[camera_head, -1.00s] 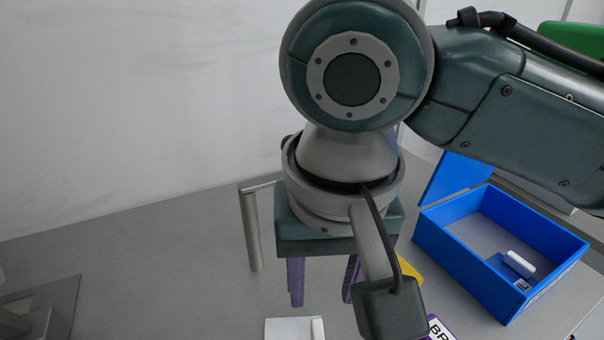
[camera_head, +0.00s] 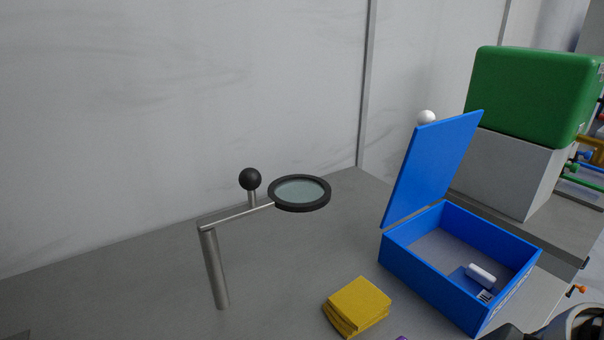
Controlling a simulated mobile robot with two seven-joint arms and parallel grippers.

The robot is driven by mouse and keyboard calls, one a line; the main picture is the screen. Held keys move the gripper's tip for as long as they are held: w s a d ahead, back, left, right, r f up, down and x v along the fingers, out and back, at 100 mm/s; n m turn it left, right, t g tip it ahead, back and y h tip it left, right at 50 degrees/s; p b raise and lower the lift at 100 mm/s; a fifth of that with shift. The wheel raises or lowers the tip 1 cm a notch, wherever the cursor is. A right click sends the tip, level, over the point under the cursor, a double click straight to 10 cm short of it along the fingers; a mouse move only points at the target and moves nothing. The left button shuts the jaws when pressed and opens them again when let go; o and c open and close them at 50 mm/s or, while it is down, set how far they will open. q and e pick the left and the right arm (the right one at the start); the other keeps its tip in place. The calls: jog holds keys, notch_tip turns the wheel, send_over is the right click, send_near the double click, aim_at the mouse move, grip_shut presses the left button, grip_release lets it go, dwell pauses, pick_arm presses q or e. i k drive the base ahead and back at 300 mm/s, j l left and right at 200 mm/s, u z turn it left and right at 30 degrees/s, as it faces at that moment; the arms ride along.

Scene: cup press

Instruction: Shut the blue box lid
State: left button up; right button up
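The blue box (camera_head: 400,258) stands on the grey table at the right. Its blue lid (camera_head: 433,168) is open and raised steeply at the box's back left side. A white ball (camera_head: 426,117) shows at the lid's upper left edge. Inside the box lie a small white piece (camera_head: 481,275) and a blue piece. Neither gripper's fingers are in view. Only a grey and dark part of my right arm shows at the bottom right corner, just in front of the box.
A magnifier on a metal stand (camera_head: 215,268) is left of the box. A folded yellow cloth (camera_head: 358,304) lies between them. A green block on a grey cabinet (camera_head: 505,172) stands behind the box. The table's left part is clear.

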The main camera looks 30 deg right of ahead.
aim_at(435, 151)
jog(key=z, duration=1.8)
